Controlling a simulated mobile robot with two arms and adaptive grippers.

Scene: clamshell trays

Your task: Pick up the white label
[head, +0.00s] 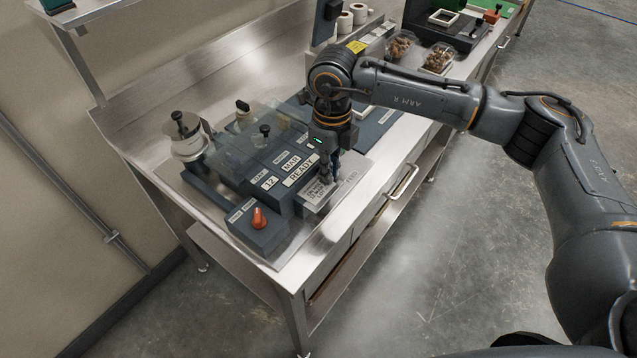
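A white label (313,193) with dark print lies at the front of a dark label machine (262,165), on or just above a metal plate. My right gripper (325,180) points down at the label's right part, with its fingertips at or just over it. The fingers are small and seen from behind the wrist, so I cannot tell if they are open, shut, or touching the label. My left gripper is not in view.
The machine has plates reading READY, MAR and 12, an orange knob (259,217) and a clear cover (240,140). Clear trays of brown food (437,62), white rolls (345,24) and a dark device (457,28) stand farther back. The steel bench (345,225) has bare metal along its front edge.

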